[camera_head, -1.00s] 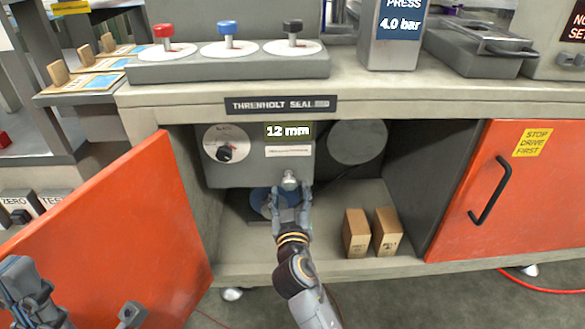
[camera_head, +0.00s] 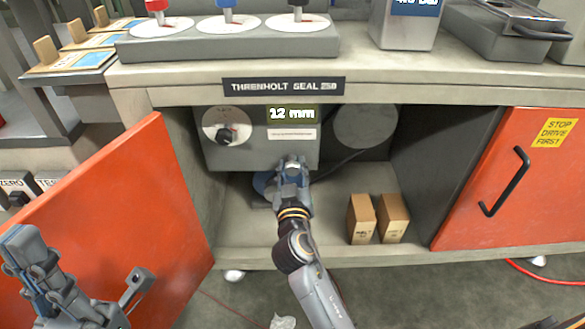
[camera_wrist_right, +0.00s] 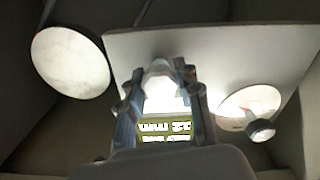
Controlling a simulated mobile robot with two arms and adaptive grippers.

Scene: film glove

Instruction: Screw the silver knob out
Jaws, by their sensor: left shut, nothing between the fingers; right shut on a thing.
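The silver knob (camera_wrist_right: 160,74) is a pale, bright piece between the fingers of my right gripper (camera_wrist_right: 157,92) in the right wrist view. In the head view my right gripper (camera_head: 291,166) is shut on it at the lower front of the grey box (camera_head: 255,152) inside the open cabinet, and the fingers mostly hide the knob. Glare blurs its edges, so I cannot tell how far it stands out. My left gripper (camera_head: 24,247) is shut and empty at the lower left, in front of the orange door.
The box carries a "12 mm" display (camera_head: 292,114) and a white dial with a black knob (camera_head: 226,135). Two brown blocks (camera_head: 362,219) stand right on the cabinet floor. The left orange door (camera_head: 125,220) stands open. Red, blue and black knobs sit on the bench top.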

